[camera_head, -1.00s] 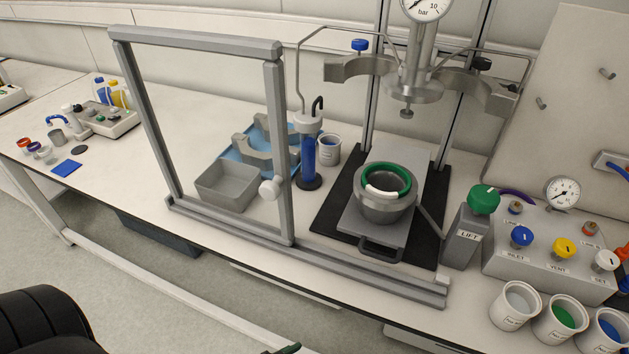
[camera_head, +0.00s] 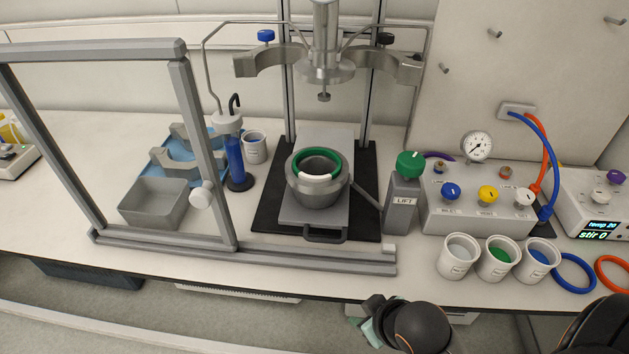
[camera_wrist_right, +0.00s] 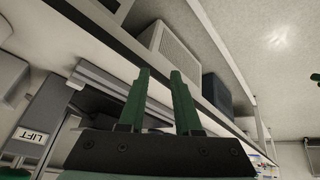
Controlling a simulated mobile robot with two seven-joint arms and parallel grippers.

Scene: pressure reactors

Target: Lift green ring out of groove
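The green ring (camera_head: 319,152) with a white section at its front lies in the mouth of the grey metal vessel (camera_head: 318,192). How deep it sits in the groove cannot be told. The vessel stands on a grey plate with a front handle, below the raised reactor head (camera_head: 326,68). My right gripper (camera_head: 368,322) is low at the bottom of the head view, in front of the bench edge and well apart from the ring. In the right wrist view its green fingers (camera_wrist_right: 160,72) are spread with nothing between them. My left gripper is out of view.
A framed shield (camera_head: 207,150) with a rail stands left of the vessel. The LIFT box (camera_head: 402,205) with its green knob is close on the right, beside the valve panel (camera_head: 475,212). Several white cups (camera_head: 457,260) stand at the front right. Bench front before the vessel is narrow.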

